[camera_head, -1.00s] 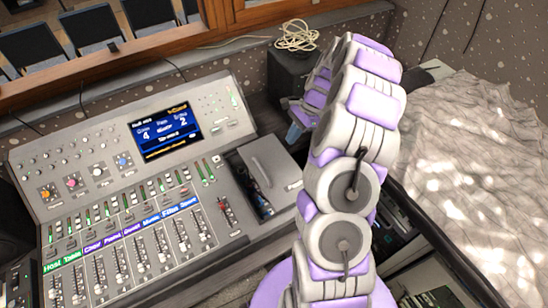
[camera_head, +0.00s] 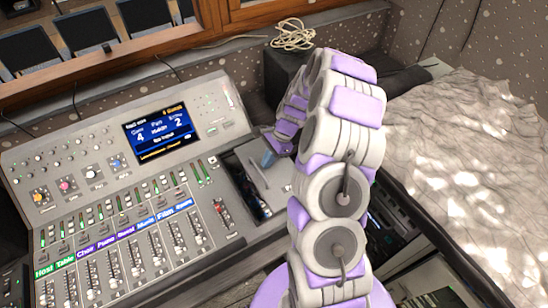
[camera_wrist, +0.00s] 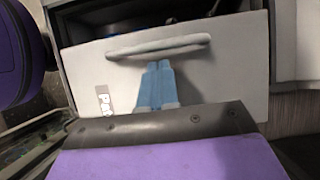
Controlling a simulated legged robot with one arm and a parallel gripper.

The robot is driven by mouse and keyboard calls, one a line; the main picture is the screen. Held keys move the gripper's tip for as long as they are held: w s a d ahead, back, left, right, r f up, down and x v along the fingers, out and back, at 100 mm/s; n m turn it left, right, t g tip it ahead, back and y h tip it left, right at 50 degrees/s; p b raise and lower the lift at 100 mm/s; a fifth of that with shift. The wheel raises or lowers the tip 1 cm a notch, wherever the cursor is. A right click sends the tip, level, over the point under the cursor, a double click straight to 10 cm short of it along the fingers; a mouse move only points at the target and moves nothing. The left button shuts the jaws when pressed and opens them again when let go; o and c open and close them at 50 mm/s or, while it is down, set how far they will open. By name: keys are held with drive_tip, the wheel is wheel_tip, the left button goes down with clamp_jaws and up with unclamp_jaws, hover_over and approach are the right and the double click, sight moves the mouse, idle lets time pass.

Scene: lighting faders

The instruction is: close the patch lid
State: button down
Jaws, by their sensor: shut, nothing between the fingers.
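The patch lid (camera_head: 278,184) is a pale grey panel with a bar handle (camera_head: 258,177), at the right end of the mixing console. A dark open gap (camera_head: 243,188) with parts inside runs along its left side. In the wrist view the lid (camera_wrist: 225,80) fills the middle, with its handle (camera_wrist: 160,46) across it and a partly hidden label (camera_wrist: 103,101) at left. My gripper (camera_head: 268,159) is over the lid by the handle. Its blue fingers (camera_wrist: 158,66) are together and empty, tips close to the handle bar; I cannot tell whether they touch it.
The console's faders (camera_head: 130,250) and screen (camera_head: 160,130) lie left of the lid. A dark box with a coiled cable (camera_head: 293,35) stands behind. A pale crumpled cloth (camera_head: 470,170) lies to the right. The wrist view shows the dark opening (camera_wrist: 85,28) beyond the handle.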

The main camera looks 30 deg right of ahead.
drive_tip(key=shift+a+r, duration=0.1)
drive_tip(key=shift+a, duration=0.55)
drive_tip(key=shift+a, duration=0.1)
drive_tip(key=shift+a+r+p, duration=0.1)
drive_tip(key=shift+a+p, duration=0.15)
drive_tip(key=shift+p, duration=0.25)
drive_tip(key=a+p, duration=0.2)
drive_tip(key=a, duration=0.3)
drive_tip(key=shift+s+a+p, duration=0.2)
drive_tip(key=shift+p, duration=0.1)
drive_tip(key=shift+d+f, duration=0.1)
drive_tip(key=shift+f, duration=0.1)
